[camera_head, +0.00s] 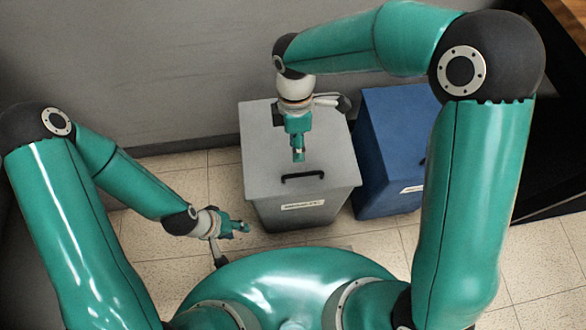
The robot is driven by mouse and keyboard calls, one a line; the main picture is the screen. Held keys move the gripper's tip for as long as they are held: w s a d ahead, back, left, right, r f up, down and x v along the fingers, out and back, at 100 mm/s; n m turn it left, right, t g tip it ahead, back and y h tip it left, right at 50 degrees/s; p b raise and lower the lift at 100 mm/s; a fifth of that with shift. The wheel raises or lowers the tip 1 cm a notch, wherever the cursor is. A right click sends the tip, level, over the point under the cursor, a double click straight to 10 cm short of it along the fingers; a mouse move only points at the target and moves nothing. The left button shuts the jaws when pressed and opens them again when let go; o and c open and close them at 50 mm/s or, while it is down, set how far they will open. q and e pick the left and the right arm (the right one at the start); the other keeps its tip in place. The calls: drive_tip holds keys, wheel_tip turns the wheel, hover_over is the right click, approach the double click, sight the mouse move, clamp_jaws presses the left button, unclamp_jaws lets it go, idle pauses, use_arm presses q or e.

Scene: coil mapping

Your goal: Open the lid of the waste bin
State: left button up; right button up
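A grey waste bin (259,170) stands on the floor in front of me, with its flat lid closed. A black handle (303,176) is on the lid near its front edge, and a white label (303,205) is on the front face. My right gripper (298,156) points down above the lid, just behind the handle in the picture. It looks narrow from here, and its finger gap is not clear. My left gripper (246,228) is low at the left front of the bin, apart from it. Its fingers are too small to judge.
A blue bin (390,140) with a label stands close to the right of the grey bin. A grey wall (150,60) rises behind both. Tiled floor (170,250) is free to the left. A black structure (555,130) stands at the right edge.

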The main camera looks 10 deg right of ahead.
drive_tip(key=b, duration=0.2)
hover_over(298, 169)
drive_tip(key=s, duration=0.3)
drive_tip(key=f, duration=0.9)
drive_tip(key=shift+w+a, duration=0.25)
clamp_jaws()
drive_tip(key=shift+r, duration=0.1)
